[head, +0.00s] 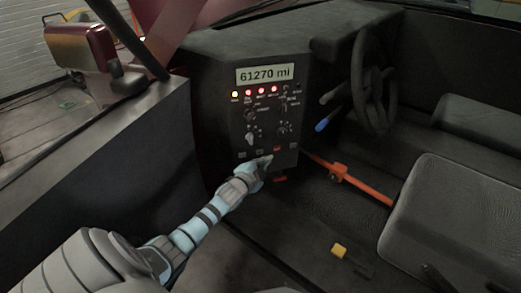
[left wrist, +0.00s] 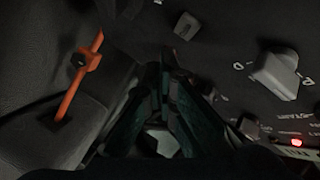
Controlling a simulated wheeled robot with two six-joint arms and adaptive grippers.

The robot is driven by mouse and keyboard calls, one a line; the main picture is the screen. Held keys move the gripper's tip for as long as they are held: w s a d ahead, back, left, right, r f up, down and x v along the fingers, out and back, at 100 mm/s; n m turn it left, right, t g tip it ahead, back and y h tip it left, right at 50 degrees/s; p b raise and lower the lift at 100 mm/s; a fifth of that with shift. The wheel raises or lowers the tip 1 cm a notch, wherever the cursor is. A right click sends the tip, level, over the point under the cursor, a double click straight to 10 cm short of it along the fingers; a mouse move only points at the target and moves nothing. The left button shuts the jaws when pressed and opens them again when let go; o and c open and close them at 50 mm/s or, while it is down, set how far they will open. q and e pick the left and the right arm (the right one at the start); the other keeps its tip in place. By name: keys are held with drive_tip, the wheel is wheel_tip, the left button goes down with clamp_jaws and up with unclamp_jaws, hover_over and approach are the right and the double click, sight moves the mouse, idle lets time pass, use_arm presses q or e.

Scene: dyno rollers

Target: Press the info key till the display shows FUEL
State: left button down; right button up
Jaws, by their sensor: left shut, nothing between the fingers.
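The display (head: 264,74) at the top of the dark panel (head: 205,115) reads "61270 mi". A row of small keys runs along the panel's lower part, one of them a red key (head: 277,149). Their labels are too small to read, so I cannot tell which is the info key. My left gripper (head: 264,161) is shut and empty, its tips close to the lower keys. I cannot tell whether it touches one. In the left wrist view the shut fingers (left wrist: 168,65) point toward the dark panel, and a grey key (left wrist: 186,25) shows beyond them. My right gripper is not in view.
Several lit lamps (head: 248,92) sit below the display, with knobs (head: 250,137) under them. An orange lever (head: 340,172) lies right of the panel; it also shows in the left wrist view (left wrist: 85,72). A steering wheel (head: 372,80) and seat (head: 455,215) stand right.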

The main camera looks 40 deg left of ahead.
use_arm(q)
drive_tip(key=shift+s+d+r, duration=0.1)
drive_tip(key=shift+s+d, duration=0.4)
drive_tip(key=shift+d, duration=0.3)
drive_tip(key=shift+s+d, duration=0.5)
drive_tip(key=shift+d, duration=0.25)
